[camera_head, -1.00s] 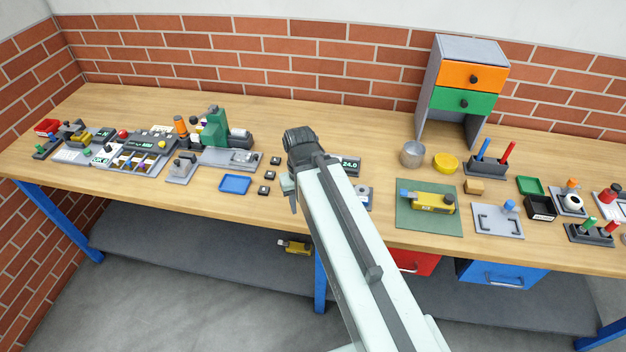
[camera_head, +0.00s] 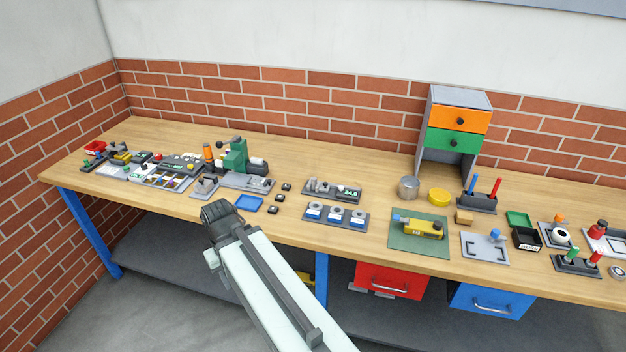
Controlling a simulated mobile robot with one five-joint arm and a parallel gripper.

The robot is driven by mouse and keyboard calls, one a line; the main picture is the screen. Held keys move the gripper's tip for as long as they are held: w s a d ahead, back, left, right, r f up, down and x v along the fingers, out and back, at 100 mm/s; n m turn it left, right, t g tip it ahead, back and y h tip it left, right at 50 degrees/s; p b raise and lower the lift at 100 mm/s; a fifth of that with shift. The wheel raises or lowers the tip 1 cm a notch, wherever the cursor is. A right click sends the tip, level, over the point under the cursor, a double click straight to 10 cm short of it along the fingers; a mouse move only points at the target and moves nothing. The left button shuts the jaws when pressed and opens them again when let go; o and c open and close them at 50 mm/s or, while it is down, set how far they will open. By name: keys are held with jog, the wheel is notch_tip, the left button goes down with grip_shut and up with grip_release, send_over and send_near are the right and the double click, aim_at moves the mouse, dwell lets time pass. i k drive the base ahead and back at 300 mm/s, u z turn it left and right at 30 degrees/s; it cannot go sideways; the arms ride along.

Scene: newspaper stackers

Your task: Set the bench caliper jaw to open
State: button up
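What looks like the bench caliper (camera_head: 332,190) is a grey device with a small display reading about 24.0. It sits mid-bench, behind a dark plate with several blue-and-white blocks. Its jaw is too small to make out as open or shut. My gripper (camera_head: 211,260) is at the lower left of the caliper in the picture, in front of the bench's front edge and well apart from the caliper. It is seen from behind and its fingertips are mostly hidden by my wrist.
The block plate (camera_head: 335,217) lies in front of the caliper. A blue tray (camera_head: 249,204) and small dark blocks (camera_head: 280,197) lie left of it. A metal cup (camera_head: 408,187), yellow dish (camera_head: 438,196) and green mat (camera_head: 419,241) stand right. Bare wood lies behind the caliper.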

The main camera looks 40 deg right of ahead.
aim_at(323, 188)
jog(key=u, duration=0.3)
jog(key=i, duration=1.25)
jog(key=z, duration=0.2)
